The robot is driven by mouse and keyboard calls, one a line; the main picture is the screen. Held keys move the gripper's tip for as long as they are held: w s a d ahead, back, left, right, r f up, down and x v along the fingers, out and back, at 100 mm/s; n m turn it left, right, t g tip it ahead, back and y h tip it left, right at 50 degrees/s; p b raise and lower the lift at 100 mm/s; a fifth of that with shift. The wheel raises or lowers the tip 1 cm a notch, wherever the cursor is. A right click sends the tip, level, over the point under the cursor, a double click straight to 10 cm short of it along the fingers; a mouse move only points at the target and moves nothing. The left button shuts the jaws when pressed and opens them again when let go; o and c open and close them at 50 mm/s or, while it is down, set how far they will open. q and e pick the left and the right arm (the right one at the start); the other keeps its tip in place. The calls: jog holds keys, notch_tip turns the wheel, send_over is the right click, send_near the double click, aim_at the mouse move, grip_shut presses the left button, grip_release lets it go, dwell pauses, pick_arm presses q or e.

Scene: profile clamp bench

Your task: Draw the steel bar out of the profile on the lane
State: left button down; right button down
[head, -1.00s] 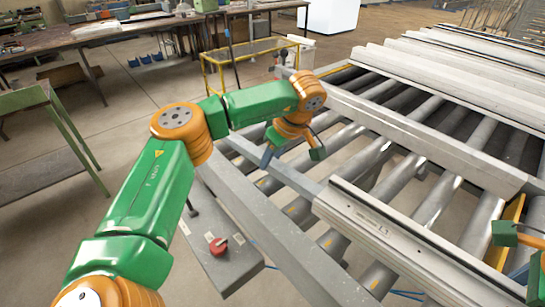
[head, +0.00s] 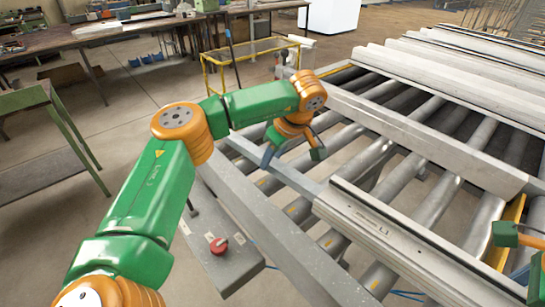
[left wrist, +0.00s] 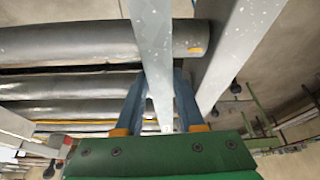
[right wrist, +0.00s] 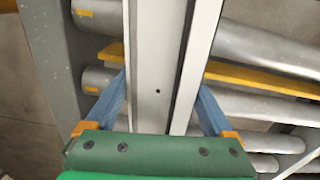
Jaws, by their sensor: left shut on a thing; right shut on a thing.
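The profile (head: 400,235) lies on the roller lane, a long pale length with a dark slot along its top. The steel bar (head: 300,180) sticks out of the profile's far left end, towards the lane's side rail. My left gripper (head: 268,157) is shut on this bar. In the left wrist view the bar (left wrist: 152,40) runs between its blue fingers. My right gripper (right wrist: 162,92) is shut across the profile (right wrist: 157,50), with one finger on each side. In the head view only part of the right arm shows at the right edge. The bar's inner length is hidden in the profile.
The lane's grey side rail (head: 260,225) runs along the near left. A control box with a red knob (head: 219,245) hangs beside it. Further pale profiles (head: 430,145) lie behind on the rollers. A yellow-framed stand (head: 250,60) stands beyond the left gripper.

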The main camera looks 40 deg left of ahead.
aim_at(243, 142)
pick_arm(q)
jog(key=shift+w+a, duration=0.2)
jog(key=shift+a, duration=1.45)
jog(key=shift+w+a, duration=0.25)
jog(key=shift+a, duration=1.45)
jog(key=shift+w+a, duration=0.2)
jog(key=shift+a, duration=1.45)
pick_arm(e)
jog(key=shift+f, duration=0.1)
pick_arm(q)
jog(key=shift+c, duration=2.2)
grip_release()
jog(key=v, duration=1.2)
jog(key=shift+d, duration=0.1)
pick_arm(e)
grip_release()
pick_arm(q)
jog(key=shift+f, duration=0.1)
